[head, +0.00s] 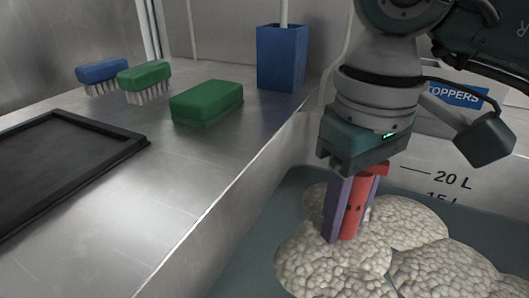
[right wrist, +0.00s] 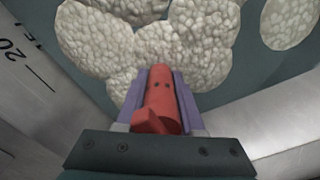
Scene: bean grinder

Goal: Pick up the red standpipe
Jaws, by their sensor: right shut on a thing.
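The red standpipe (head: 352,208) is a red tube with small dark holes and a flared top end. It sits between the purple fingers of my right gripper (head: 345,225), which is shut on it. In the head view the pipe points down over the pale foam mounds, and I cannot tell whether its lower end touches them. The right wrist view also shows the standpipe (right wrist: 162,105) between the two fingers, with foam beyond. My left gripper is not in view.
Pale lumpy foam (head: 335,265) lies in the grey-green sink basin (head: 245,285). On the steel counter (head: 170,190) are a black tray (head: 130,150), a blue brush (head: 102,71), a green brush (head: 144,75), a green sponge (head: 206,101) and a blue container (head: 281,58).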

